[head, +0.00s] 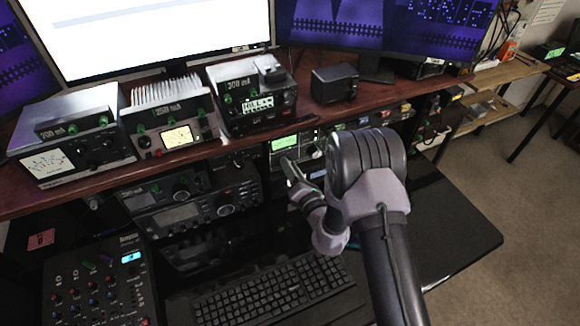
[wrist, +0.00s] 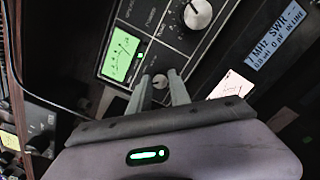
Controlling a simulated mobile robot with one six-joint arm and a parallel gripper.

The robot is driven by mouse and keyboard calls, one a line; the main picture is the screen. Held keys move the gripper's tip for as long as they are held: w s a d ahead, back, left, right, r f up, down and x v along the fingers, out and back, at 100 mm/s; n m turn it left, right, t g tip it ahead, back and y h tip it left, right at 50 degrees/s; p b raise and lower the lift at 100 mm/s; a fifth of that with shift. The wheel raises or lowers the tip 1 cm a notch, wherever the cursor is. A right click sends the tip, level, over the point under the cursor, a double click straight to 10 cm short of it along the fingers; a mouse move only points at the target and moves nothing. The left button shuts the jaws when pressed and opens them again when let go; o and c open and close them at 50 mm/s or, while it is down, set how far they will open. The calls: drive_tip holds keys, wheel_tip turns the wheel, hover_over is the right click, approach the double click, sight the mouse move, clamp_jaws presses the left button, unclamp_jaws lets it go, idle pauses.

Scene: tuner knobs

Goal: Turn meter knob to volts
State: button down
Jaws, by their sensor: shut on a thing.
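The meter unit is a dark panel (head: 305,141) under the shelf, with a lit green meter face (wrist: 122,52) that also shows in the head view (head: 284,143). A small round knob (wrist: 160,79) sits on the panel just below and right of the meter face in the wrist view. My gripper (wrist: 160,84) has one finger on each side of this small knob and is shut on it. In the head view my gripper (head: 289,168) reaches the panel from the right. The knob's labels are too small to read.
A larger pale knob (wrist: 197,14) is on the same panel. Radios (head: 195,205) stand to the left, under the shelf (head: 225,143). A keyboard (head: 275,290) and a mixer (head: 100,285) lie below. Several boxes with meters stand on the shelf above.

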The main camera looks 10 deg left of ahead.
drive_tip(key=c, duration=1.2)
unclamp_jaws()
drive_tip(key=v, duration=1.7)
drive_tip(key=shift+s+d, duration=0.15)
drive_tip(key=shift+s, duration=0.05)
